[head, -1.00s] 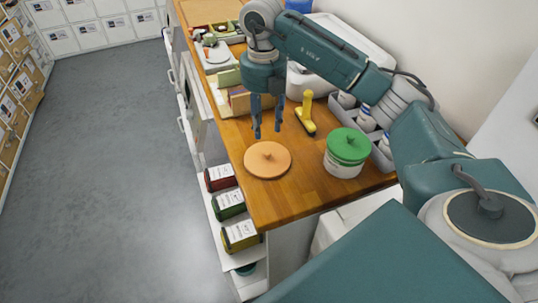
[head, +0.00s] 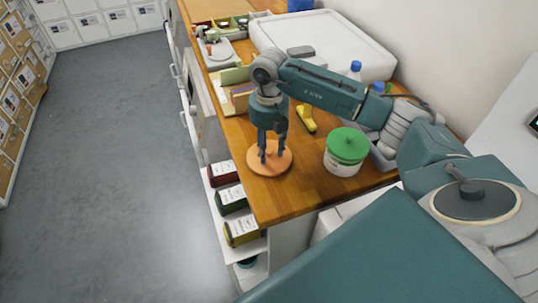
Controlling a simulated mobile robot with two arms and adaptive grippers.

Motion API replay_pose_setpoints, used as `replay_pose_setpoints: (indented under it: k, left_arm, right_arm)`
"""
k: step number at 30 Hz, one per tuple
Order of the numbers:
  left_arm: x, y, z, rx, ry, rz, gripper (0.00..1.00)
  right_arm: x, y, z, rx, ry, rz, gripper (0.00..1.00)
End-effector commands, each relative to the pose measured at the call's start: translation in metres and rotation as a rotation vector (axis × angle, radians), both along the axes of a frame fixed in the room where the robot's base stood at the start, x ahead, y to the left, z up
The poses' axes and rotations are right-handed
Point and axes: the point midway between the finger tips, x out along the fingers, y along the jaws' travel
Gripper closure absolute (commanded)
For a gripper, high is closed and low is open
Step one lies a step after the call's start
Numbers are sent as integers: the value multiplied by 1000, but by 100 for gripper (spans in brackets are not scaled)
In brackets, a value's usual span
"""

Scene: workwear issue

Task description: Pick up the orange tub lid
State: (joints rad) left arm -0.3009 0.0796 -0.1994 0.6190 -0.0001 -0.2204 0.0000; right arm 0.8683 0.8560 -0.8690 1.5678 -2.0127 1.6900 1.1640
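The orange tub lid (head: 268,170) lies flat on the wooden counter near its front left corner. It is a round disc with a small knob in its middle. My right gripper (head: 272,155) points straight down over the lid. Its two fingers are apart, one on each side of the knob, with the tips close to the lid's top. The knob is partly hidden by the fingers, and I cannot tell whether they touch it. My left gripper is not in view.
A white tub with a green lid (head: 347,147) stands right of the orange lid. A yellow tool (head: 306,120) lies behind it. A large white case (head: 330,42) fills the back. Labelled rolls (head: 240,230) sit on shelves below the counter's left edge.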

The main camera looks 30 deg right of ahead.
Motion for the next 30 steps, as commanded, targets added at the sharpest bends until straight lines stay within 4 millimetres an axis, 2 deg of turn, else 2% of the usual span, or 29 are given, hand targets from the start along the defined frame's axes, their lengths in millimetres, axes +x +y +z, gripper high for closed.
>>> replay_pose_setpoints:
  k: [1, 6, 20, 26, 30]
  left_arm:
    - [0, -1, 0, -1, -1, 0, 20]
    - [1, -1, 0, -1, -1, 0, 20]
    - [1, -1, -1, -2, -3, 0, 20]
    - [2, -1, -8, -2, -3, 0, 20]
    - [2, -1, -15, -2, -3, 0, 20]
  right_arm:
    - [0, 0, 0, 0, 0, 0, 68]
    - [0, 0, 0, 0, 0, 0, 100]
    - [1, 0, 4, 0, -1, 0, 100]
    - [2, 0, 23, 1, -5, 1, 100]
    - [2, 0, 50, 0, -6, 0, 100]
